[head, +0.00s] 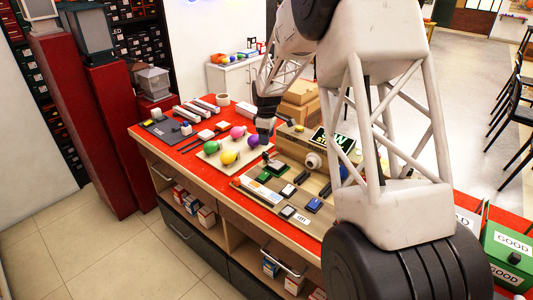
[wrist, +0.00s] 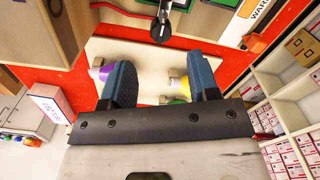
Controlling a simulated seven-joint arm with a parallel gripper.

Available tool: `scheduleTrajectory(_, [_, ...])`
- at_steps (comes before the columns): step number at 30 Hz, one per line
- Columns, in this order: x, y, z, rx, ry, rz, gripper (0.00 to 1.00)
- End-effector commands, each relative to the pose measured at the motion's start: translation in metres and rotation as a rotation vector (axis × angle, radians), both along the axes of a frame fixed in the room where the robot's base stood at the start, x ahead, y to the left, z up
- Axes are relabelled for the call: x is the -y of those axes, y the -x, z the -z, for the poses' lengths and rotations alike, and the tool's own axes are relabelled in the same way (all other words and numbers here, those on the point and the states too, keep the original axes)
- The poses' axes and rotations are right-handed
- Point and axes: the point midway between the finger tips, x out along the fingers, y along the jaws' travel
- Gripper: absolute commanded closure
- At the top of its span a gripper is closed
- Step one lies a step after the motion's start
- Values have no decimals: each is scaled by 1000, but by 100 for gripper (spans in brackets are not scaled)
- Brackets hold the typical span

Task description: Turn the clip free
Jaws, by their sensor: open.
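A small black part that looks like the clip (wrist: 161,26) shows at the top middle of the wrist view, with a rounded end towards me. In the head view a small dark part, perhaps the same clip (head: 267,157), sits at the far left edge of the brown board (head: 240,187). My gripper (wrist: 160,76) is open and empty, its two dark blue fingers spread apart. The clip lies beyond the fingertips, apart from them. In the head view my gripper (head: 265,128) hangs above the table near the purple bulb (head: 253,140); its fingers are hard to make out.
A cream board (head: 209,154) holds pink, green and yellow bulbs beside the purple one. Small blocks and a round white fitting (head: 314,160) crowd the brown board. A dark mat (head: 166,131) lies at the far left. Red table (head: 188,165) shows between them.

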Motion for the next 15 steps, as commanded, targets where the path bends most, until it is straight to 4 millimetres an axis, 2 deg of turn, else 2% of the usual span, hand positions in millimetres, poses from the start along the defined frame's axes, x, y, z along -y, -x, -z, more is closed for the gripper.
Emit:
scheduleTrajectory(8, [0, 0, 1, 0, 0, 1, 45])
scheduleTrajectory(15, [0, 0, 16, -1, 0, 1, 45])
